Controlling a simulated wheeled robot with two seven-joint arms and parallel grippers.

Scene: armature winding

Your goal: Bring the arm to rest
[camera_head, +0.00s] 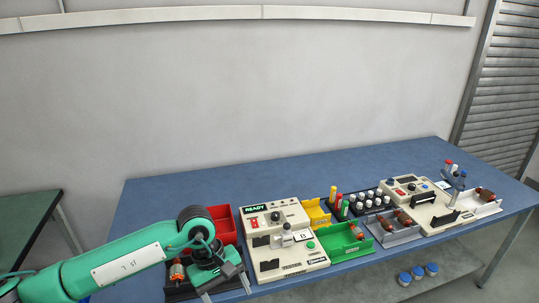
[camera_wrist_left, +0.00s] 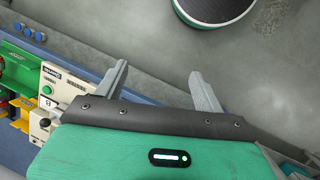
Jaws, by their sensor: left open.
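My left arm (camera_head: 125,265) is green and comes in from the lower left in the head view. Its gripper (camera_head: 226,291) is over the front left part of the blue bench, pointing down toward the front edge. In the left wrist view the gripper's (camera_wrist_left: 158,72) two grey fingers stand wide apart with nothing between them. Grey floor shows beyond the fingertips. My right arm and gripper are in neither view.
The blue bench (camera_head: 150,200) holds a winding machine (camera_head: 290,262) with a green READY display, right beside the gripper. A red bin (camera_head: 222,222) and dark tray (camera_head: 180,292) are partly hidden by the arm. A green bin (camera_head: 345,243) and second machine (camera_head: 405,190) stand farther right.

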